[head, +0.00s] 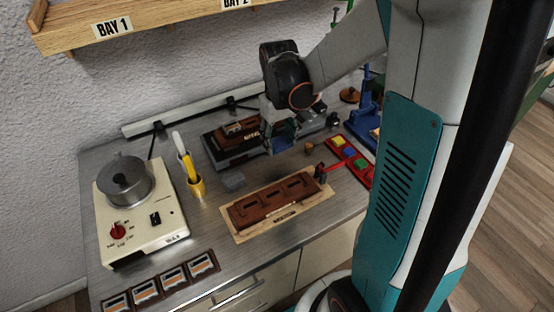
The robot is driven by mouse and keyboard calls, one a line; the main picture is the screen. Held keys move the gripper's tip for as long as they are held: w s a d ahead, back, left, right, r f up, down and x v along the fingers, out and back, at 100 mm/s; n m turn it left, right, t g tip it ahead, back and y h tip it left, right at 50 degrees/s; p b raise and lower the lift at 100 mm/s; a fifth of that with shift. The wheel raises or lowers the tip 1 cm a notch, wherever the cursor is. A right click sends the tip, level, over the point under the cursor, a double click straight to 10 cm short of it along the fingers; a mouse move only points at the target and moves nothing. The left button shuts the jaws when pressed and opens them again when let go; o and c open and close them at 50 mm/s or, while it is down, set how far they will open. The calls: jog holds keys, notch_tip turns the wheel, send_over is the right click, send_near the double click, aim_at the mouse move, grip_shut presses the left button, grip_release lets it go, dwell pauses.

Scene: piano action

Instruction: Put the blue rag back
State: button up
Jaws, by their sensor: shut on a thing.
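My gripper (281,142) hangs over the back middle of the bench, at the right end of a dark grey block-like unit with a brown top (232,140). It is shut on a small dark blue thing, which looks like the blue rag (286,131). The fingers and arm partly hide it. Whether it touches the unit behind it is hard to tell. A red tray (327,164) with small yellow, blue and green patches in it lies to the right of my gripper.
A brown wooden piece on a pale board (239,236) lies at the front middle. A blue stand (364,112) is at the back right.

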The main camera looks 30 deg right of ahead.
aim_at(279, 164)
jog(key=shift+f+b, duration=1.1)
jog(key=shift+f, duration=2.55)
jog(key=shift+f, duration=0.2)
jog(key=o, duration=1.2)
jog(key=shift+r, duration=0.1)
notch_tip(279, 164, up, 12)
jog(key=p, duration=0.4)
jog(key=shift+r, duration=0.1)
